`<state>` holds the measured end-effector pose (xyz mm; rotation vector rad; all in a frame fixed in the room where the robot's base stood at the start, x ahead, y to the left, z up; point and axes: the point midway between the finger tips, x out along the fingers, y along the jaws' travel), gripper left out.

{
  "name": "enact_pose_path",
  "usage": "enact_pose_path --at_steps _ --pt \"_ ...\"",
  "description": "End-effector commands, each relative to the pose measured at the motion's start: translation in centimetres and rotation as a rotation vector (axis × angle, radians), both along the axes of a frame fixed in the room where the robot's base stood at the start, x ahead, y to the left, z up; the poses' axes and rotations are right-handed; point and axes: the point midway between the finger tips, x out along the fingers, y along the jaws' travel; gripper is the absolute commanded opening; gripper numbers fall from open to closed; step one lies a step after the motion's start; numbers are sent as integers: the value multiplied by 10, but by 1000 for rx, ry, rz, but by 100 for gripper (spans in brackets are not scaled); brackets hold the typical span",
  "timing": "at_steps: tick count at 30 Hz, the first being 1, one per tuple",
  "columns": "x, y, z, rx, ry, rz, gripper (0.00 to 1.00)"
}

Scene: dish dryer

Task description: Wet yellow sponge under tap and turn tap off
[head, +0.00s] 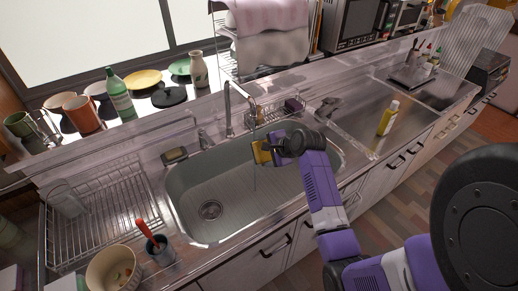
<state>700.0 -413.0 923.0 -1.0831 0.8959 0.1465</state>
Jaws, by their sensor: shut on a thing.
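My gripper (271,148) is shut on the yellow sponge (261,153) and holds it over the sink (240,190), close under the spout of the tap (231,103). A thin vertical line like running water shows just left of the sponge, below the spout. I cannot tell whether the water touches the sponge. A small handle (204,139) stands left of the tap's base. My wrist hides part of the sink's right side.
A wire dish rack (100,205) stands left of the sink, with a bowl (113,269) in front. A yellow bottle (388,118) stands on the right counter. Cups and a green bottle (119,94) line the back ledge. The sink's left half is clear.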

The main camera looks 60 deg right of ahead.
Motion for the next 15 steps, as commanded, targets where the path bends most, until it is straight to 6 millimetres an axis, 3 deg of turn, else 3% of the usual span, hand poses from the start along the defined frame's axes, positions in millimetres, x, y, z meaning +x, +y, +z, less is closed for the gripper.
enact_pose_path --at_steps 15 --pt "-37 9 2 1 -1 -1 41"
